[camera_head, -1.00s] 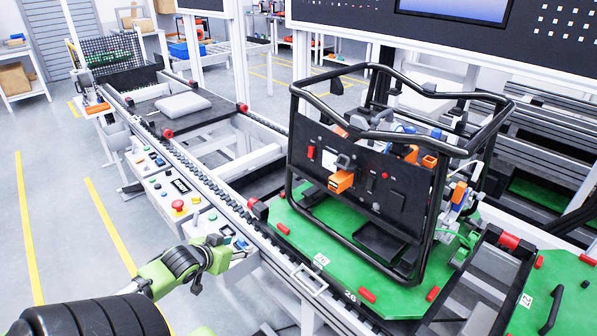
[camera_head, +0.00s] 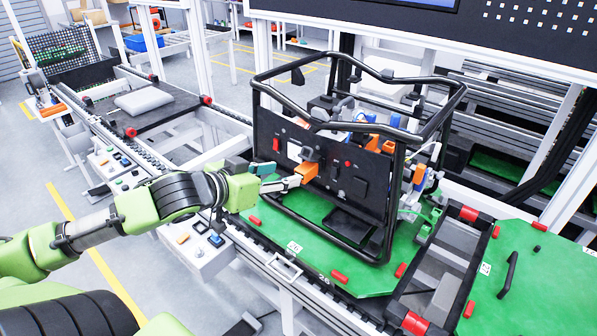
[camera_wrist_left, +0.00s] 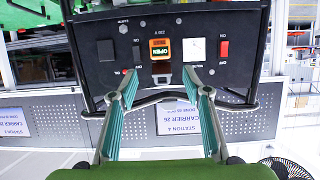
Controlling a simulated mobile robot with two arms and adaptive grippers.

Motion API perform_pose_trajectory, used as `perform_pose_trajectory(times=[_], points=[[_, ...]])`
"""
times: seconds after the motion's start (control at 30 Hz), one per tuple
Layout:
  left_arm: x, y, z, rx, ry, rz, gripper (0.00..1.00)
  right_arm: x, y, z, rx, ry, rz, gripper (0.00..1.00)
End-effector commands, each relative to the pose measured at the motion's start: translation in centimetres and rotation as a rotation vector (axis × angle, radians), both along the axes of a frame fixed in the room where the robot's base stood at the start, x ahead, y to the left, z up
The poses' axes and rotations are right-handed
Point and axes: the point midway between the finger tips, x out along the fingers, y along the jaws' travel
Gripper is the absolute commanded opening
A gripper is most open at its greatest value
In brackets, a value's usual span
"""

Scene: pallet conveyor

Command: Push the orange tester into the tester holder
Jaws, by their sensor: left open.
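The orange tester (camera_head: 308,172) sticks out from the front of the black panel (camera_head: 345,185) inside the tubular frame. In the left wrist view the tester (camera_wrist_left: 160,47) faces me, with a lit green display reading OPEN. The tester holder cannot be told apart from the panel around the tester. My left gripper (camera_head: 284,178) is open in front of the panel, close to the tester. In the left wrist view its fingers (camera_wrist_left: 160,82) are spread, with the tester in line between and beyond their tips. Contact cannot be told. My right gripper is not in view.
The black tubular frame (camera_head: 375,80) surrounds the panel. It stands on a green pallet (camera_head: 330,258) on the conveyor. A white square (camera_wrist_left: 194,50) and a red switch (camera_wrist_left: 224,49) sit beside the tester on the panel. A control box (camera_head: 200,250) lies below my left arm.

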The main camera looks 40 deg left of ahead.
Motion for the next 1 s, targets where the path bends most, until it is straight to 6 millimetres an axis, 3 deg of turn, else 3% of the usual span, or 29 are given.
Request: perform_pose_trajectory(times=[0.33, 1.0], points=[[4.0, -0.2, -1.6, 0.006, -0.004, 0.000, 0.44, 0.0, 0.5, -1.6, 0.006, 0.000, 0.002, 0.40], [8.0, -0.3, -3.1, -0.002, -0.003, 0.007, 0.44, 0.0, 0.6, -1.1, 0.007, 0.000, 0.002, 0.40]])
